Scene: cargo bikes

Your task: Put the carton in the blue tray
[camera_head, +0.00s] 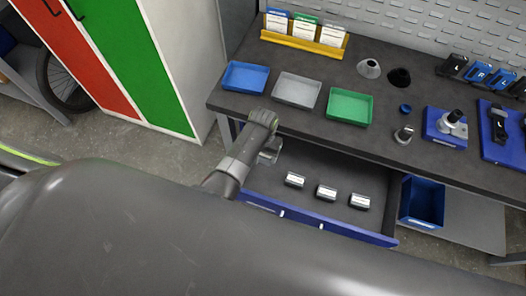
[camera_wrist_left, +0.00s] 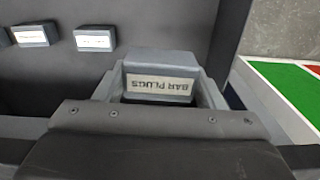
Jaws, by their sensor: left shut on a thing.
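A small grey carton (camera_wrist_left: 158,83) with a white label reading "BAR PLUGS" sits between the fingers of my left gripper (camera_wrist_left: 160,95) in the left wrist view. In the head view my left gripper (camera_head: 268,154) is at the left end of the open drawer, below the bench's front edge. It is shut on the carton, which the gripper mostly hides there. I cannot tell whether the carton touches the drawer floor. The blue tray (camera_head: 245,77) lies empty on the bench, left of the other trays. My right gripper is not in view.
The open drawer (camera_head: 272,182) holds three more labelled cartons (camera_head: 326,193) in a row. A grey tray (camera_head: 297,90) and a green tray (camera_head: 349,107) lie empty right of the blue one. A yellow card rack (camera_head: 304,42) stands behind. The bench edge overhangs the drawer's back.

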